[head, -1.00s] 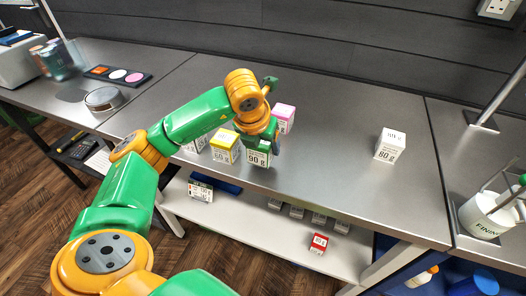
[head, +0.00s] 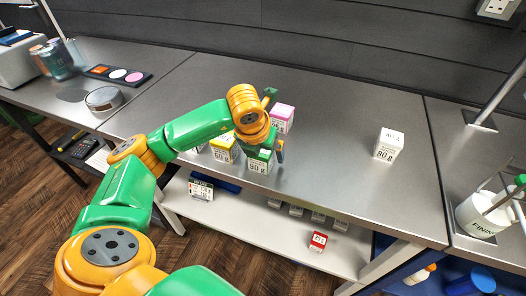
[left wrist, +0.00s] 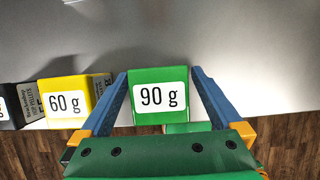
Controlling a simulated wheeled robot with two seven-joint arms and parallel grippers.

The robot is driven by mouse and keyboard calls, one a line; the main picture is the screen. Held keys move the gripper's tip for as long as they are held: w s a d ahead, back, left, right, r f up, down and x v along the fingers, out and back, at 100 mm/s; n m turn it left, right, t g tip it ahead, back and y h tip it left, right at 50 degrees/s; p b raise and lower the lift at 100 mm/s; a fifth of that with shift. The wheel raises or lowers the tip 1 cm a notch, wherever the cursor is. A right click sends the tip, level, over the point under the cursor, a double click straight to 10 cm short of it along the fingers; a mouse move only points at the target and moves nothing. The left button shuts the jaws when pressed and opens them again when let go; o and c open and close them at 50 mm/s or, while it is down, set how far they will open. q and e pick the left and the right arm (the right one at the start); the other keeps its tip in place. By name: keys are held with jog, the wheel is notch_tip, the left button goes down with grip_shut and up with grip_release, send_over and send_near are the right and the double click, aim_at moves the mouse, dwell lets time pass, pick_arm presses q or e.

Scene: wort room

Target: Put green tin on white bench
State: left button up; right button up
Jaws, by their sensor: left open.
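The green tin (head: 260,164), a box with a white "90 g" label, stands upright near the front edge of the grey-topped bench (head: 330,165). It also shows in the left wrist view (left wrist: 160,116). My left gripper (left wrist: 160,76) is open, with one blue finger on each side of the tin. The left finger looks very near it and a narrow gap shows at the right; I cannot tell whether either touches. In the head view the gripper (head: 266,149) partly covers the tin. A white lower shelf (head: 270,228) runs under this bench. My right gripper is out of view.
A yellow 60 g box (head: 224,149) stands close left of the tin and a pink-topped box (head: 282,118) behind it. A white 80 g box (head: 389,145) stands apart to the right. The shelf holds a red box (head: 318,242) and several others. The bench's right middle is clear.

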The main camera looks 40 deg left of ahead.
pick_arm(q)
jog(key=p+v, duration=0.1)
jog(key=v, duration=1)
jog(key=shift+s+r, duration=0.25)
jog(key=shift+s, duration=0.05)
